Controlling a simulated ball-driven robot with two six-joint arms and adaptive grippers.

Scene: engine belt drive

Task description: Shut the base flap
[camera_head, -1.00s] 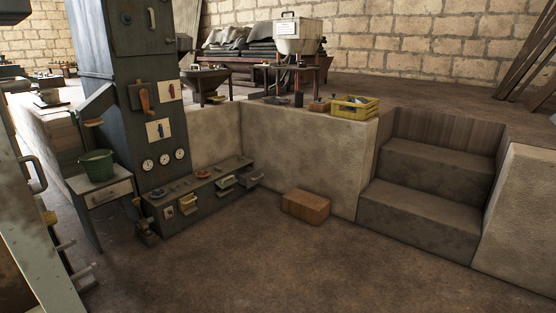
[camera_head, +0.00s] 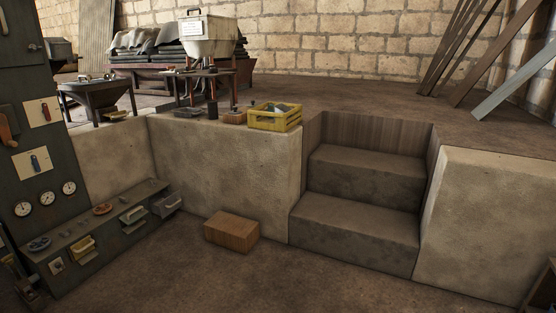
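A long low grey base unit (camera_head: 105,238) stands at the left, against the pale raised wall. Its front has several small flaps or drawers standing out: a yellow one (camera_head: 82,248), pale ones near the middle (camera_head: 132,214), and a grey one (camera_head: 170,205) at the right end that juts out open. I cannot tell which of these is the base flap. Neither of my grippers shows in the head view.
A wooden block (camera_head: 232,232) lies on the floor right of the base unit. Stone steps (camera_head: 355,222) rise at the right. A yellow crate (camera_head: 275,118) sits on the raised ledge. The floor in front is clear.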

